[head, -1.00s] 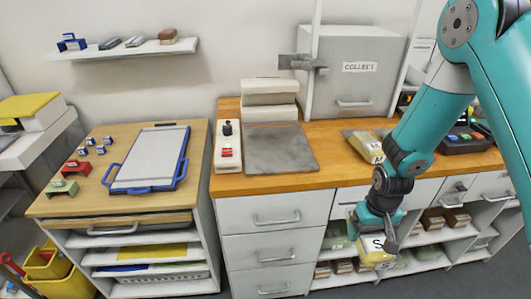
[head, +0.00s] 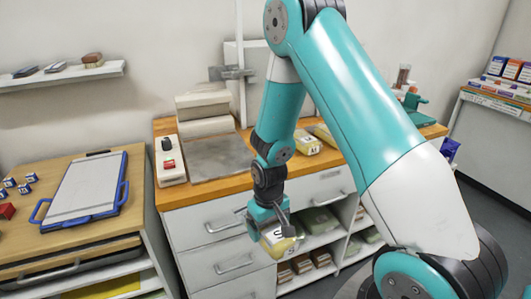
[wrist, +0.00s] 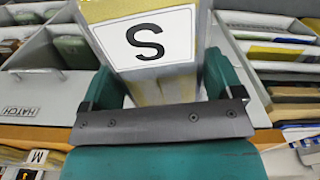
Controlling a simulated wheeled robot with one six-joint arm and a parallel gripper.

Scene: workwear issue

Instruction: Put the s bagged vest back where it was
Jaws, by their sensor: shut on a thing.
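The S bagged vest (head: 279,241) is a yellow and grey packet with a white label marked S. My gripper (head: 268,222) is shut on it and holds it in the air in front of the counter's drawers and open shelves. In the wrist view the vest (wrist: 145,45) stands between the two teal fingers (wrist: 160,85), its S label facing the camera. The vest's far end is cut off by the top edge of the wrist view.
Open shelves (head: 326,243) under the counter hold green and brown packets. Another bagged vest (head: 306,142) lies on the wooden counter (head: 222,187) behind my arm. A grey mat (head: 213,158) there is bare. A side table (head: 132,212) holds a blue-framed board (head: 85,185).

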